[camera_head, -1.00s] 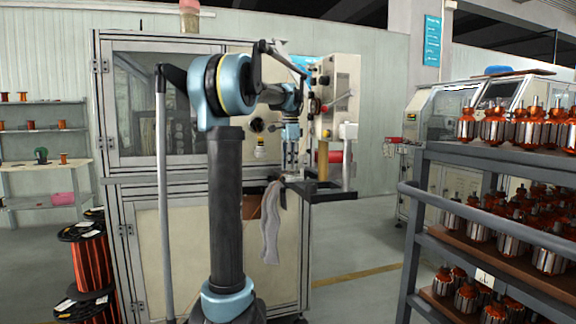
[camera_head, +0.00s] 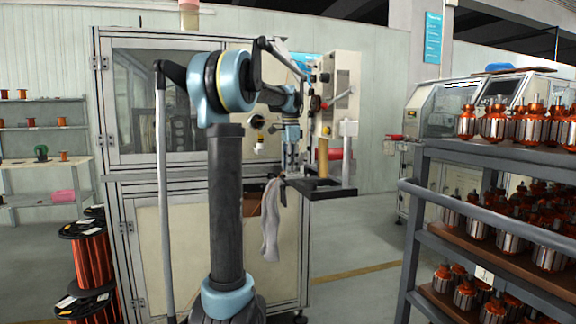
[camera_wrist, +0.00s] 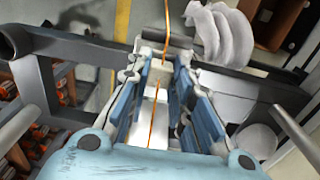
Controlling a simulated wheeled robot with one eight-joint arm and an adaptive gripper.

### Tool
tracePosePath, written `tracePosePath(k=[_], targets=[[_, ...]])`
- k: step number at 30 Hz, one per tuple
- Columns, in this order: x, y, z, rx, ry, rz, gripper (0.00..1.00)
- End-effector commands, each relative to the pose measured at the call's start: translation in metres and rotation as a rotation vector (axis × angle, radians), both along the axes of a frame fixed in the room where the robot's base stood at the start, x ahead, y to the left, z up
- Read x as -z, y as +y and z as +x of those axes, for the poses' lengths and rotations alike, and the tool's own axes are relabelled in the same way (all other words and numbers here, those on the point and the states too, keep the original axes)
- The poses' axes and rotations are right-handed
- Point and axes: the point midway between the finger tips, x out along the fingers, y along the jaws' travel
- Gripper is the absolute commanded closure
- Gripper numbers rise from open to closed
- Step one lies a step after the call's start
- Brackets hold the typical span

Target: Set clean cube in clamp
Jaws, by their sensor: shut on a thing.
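My gripper (camera_head: 291,168) points down over the dark tray-like frame (camera_head: 335,193) at the front of the winding machine. In the wrist view my gripper (camera_wrist: 161,64) has its blue fingers closed around a pale block, apparently the cube (camera_wrist: 157,76). A thin orange wire-like line runs lengthwise through the picture between the fingers. The block is too small to make out in the head view. The clamp cannot be told apart from the pale metal parts around the fingertips, so I cannot tell whether the block touches it.
A grey cloth (camera_head: 271,222) hangs from the frame's left end; it also shows in the wrist view (camera_wrist: 222,30). A rack (camera_head: 480,151) with several copper-wound armatures stands at right. Wire spools (camera_head: 90,255) stand at left. Open floor lies between machine and rack.

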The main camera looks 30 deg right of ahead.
Motion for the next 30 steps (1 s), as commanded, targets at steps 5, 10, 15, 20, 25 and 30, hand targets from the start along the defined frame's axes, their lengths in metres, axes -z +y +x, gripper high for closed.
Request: tracePosePath(k=[5, 10, 15, 20, 25, 30], targets=[[0.0, 0.0, 0.0, 0.0, 0.0, 0.0, 0.86], [0.0, 0.0, 0.0, 0.0, 0.0, 0.0, 0.56], [0.0, 0.0, 0.0, 0.0, 0.0, 0.0, 0.56], [0.0, 0.0, 0.0, 0.0, 0.0, 0.0, 0.56], [-0.011, 0.0, 0.0, 0.0, 0.0, 0.0, 0.56], [-0.038, 0.0, 0.001, 0.0, 0.0, 0.0, 0.56]])
